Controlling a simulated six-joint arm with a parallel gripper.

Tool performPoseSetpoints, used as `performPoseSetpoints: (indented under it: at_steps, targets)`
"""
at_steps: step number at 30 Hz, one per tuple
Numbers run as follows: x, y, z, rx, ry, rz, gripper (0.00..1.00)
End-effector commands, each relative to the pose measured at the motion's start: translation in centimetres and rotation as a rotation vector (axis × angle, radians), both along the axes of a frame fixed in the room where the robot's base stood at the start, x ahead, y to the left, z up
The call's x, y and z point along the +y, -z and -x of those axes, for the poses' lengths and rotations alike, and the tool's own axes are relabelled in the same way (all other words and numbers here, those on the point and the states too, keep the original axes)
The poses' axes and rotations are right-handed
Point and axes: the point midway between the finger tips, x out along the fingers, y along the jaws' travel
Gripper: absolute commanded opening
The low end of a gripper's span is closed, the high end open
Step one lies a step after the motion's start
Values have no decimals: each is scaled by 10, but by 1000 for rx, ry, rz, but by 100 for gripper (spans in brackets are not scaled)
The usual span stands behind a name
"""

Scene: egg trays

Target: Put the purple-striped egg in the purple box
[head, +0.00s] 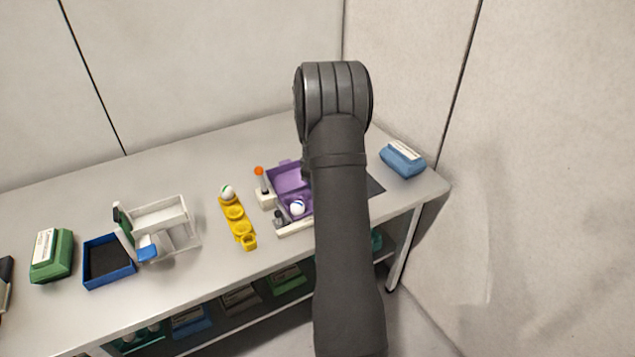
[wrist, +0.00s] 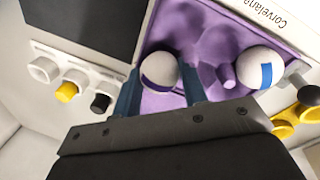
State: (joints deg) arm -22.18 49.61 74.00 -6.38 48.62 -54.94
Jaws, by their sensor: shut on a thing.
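The purple box (head: 290,178) stands open on the table, partly hidden behind my arm in the head view. Its purple inside (wrist: 208,42) fills the upper middle of the wrist view. My gripper (wrist: 160,88) is shut on the purple-striped egg (wrist: 158,68), a white egg with a dark purple band, and holds it over or in a left-hand part of the box. I cannot tell whether the egg touches the box floor. A blue-striped egg (wrist: 260,68) sits in the box to the right; it also shows in the head view (head: 297,207). My gripper is hidden in the head view.
A yellow egg holder (head: 238,222) with a green-striped egg (head: 227,191) stands left of the box. Further left are a blue tray (head: 108,283), a white stand (head: 160,218) and a green box (head: 52,255).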

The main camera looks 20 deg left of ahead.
Motion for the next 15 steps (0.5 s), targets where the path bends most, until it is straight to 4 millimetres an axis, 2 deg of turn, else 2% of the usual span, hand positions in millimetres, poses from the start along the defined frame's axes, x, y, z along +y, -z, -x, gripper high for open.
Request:
performPoseSetpoints:
  at_steps: [15]
  targets:
    - [0,4,0,0,0,0,31]
